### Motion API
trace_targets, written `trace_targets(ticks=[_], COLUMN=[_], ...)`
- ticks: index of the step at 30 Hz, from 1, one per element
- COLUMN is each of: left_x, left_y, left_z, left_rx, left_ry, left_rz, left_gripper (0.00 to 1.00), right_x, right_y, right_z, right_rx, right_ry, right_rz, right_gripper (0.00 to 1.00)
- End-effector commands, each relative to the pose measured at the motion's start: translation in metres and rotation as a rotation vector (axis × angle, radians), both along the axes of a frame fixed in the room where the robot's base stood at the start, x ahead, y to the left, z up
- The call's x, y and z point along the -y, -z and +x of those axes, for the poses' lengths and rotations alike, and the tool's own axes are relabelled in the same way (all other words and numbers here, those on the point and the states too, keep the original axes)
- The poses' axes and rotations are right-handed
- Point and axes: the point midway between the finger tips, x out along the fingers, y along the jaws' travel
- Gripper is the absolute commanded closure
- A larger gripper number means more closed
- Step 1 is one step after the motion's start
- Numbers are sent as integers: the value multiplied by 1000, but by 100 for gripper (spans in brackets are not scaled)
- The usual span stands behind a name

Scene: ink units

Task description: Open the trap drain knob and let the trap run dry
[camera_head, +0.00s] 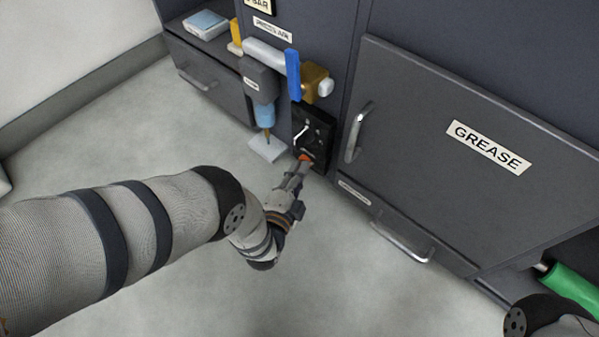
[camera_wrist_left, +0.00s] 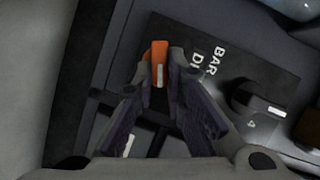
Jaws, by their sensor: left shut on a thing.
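The trap hangs under a pale pipe in the head view, with a grey labelled body (camera_head: 257,80) and a blue bowl (camera_head: 265,114). A small brownish piece (camera_head: 267,135) sticks out below the bowl, above a white tray (camera_head: 266,150); whether liquid drips is too small to tell. My left gripper (camera_head: 300,168) is right of the tray, at the lower part of a black panel (camera_head: 318,127), apart from the trap. In the left wrist view, my left gripper (camera_wrist_left: 160,78) is shut on an orange piece (camera_wrist_left: 158,50) at the panel. My right gripper is out of view.
A blue lever (camera_head: 292,75) and brass fitting (camera_head: 315,83) sit above the panel. A black knob (camera_wrist_left: 258,103) is beside the orange piece. The GREASE door (camera_head: 430,150) and its handle (camera_head: 357,132) are to the right.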

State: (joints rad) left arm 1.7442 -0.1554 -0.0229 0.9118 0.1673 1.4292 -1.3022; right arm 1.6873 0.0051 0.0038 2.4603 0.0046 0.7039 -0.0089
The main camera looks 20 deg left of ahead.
Motion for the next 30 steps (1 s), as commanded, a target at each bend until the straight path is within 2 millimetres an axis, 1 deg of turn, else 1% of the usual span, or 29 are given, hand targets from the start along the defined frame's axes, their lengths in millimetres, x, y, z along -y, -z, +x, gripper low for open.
trace_targets(ticks=[1,6,13,21,30], left_x=[0,0,-1,-1,-2], left_y=[5,6,7,7,7], left_z=[-1,-1,-1,-2,-2], left_rx=[9,54,99,123,129], left_ry=[-1,-2,-3,-3,-5], left_rz=[37,159,281,353,369], left_gripper=[100,100,100,100,100], right_x=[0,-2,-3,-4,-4], right_y=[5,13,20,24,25], right_z=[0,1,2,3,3], right_rx=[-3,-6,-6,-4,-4], right_ry=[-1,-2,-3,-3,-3], right_rz=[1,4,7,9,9], right_gripper=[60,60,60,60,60])
